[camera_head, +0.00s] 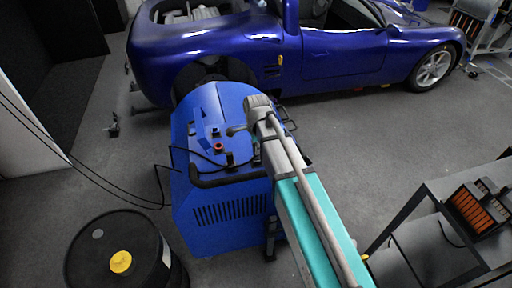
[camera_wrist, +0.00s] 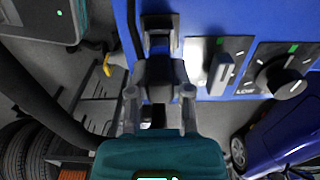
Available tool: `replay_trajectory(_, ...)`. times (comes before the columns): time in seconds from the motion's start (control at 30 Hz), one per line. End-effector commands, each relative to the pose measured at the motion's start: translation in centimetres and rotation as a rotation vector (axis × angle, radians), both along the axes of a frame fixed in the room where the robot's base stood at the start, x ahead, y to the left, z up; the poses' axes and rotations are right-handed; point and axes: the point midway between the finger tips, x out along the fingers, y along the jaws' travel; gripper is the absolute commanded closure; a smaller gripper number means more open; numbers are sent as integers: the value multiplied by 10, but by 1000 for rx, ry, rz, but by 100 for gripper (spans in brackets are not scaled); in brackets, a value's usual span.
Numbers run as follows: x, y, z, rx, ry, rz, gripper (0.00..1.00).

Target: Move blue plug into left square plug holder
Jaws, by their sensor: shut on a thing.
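The blue dynamometer cabinet (camera_head: 230,215) stands in front of me in the head view. On its sloping top are a small blue fitting (camera_head: 215,130), a red ring-shaped fitting (camera_head: 218,147) and a dark block (camera_head: 230,158). My gripper (camera_wrist: 158,98) reaches the panel in the wrist view. Its fingers are shut on a dark, plug-like thing (camera_wrist: 158,75); no blue shows clearly on it. A black square holder (camera_wrist: 159,24) sits on the blue panel just beyond this thing. The two line up, but I cannot tell whether they touch. In the head view my arm partly hides the cabinet's right side.
Two knobs, one grey (camera_wrist: 220,72) and one black (camera_wrist: 281,76), sit right of the held thing. A black tube (camera_head: 225,180) edges the cabinet, with cables at left. A drum (camera_head: 125,250), a blue car (camera_head: 330,50) and a grey table (camera_head: 440,225) stand around.

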Motion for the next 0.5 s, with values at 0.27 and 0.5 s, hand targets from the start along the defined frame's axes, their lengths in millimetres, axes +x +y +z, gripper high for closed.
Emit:
replay_trajectory(0.27, 0, 0, -7, 0, 0, 0, 100)
replay_trajectory(0.5, 0, 0, -12, 0, 0, 0, 100)
